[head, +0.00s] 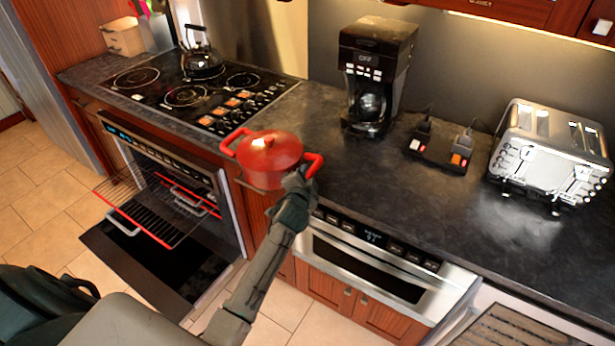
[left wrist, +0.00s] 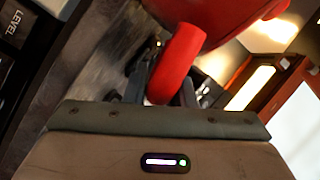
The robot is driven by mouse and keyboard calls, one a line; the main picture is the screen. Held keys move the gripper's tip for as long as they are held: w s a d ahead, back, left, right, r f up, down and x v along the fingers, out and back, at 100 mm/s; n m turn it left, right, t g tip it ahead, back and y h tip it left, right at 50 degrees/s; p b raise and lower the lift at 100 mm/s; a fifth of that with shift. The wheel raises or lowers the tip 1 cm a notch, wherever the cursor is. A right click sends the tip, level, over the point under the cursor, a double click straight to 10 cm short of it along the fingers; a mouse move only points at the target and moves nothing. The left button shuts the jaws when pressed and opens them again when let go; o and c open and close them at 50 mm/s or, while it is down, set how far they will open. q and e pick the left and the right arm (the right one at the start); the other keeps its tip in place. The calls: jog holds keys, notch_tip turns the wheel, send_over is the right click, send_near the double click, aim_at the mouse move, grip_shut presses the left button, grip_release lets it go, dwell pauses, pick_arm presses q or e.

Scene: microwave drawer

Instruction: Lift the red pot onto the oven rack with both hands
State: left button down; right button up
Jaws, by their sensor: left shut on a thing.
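The red pot (head: 270,158) with a lid and two loop handles appears at the counter's front edge in the head view, roughly level. My left gripper (head: 297,180) is shut on its right-hand handle. In the left wrist view the red handle (left wrist: 177,62) sits between the fingers, with the pot body (left wrist: 235,15) above. The far handle (head: 230,140) has no gripper on it. I cannot tell whether the pot touches the counter. The oven rack (head: 150,205) is pulled out of the open oven at left, and its wires look bare. My right gripper is not in view.
The oven door (head: 150,258) is folded down below the rack. The cooktop (head: 190,95) bears a black kettle (head: 201,58). A coffee maker (head: 375,75), a small switch box (head: 440,147) and a toaster (head: 550,150) stand on the counter. A microwave drawer (head: 375,270) is below.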

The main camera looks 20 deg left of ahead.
pick_arm(q)
jog(key=shift+s+f, duration=0.15)
jog(key=shift+f, duration=0.2)
jog(key=c, duration=1.5)
grip_release()
jog(key=o, duration=0.4)
jog(key=shift+a+r, duration=0.15)
jog(key=b+v, duration=0.2)
jog(key=v, duration=0.8)
jog(key=shift+s+r+b, duration=0.1)
jog(key=shift+s+b, duration=0.2)
jog(key=shift+b, duration=0.05)
jog(key=shift+c, duration=0.4)
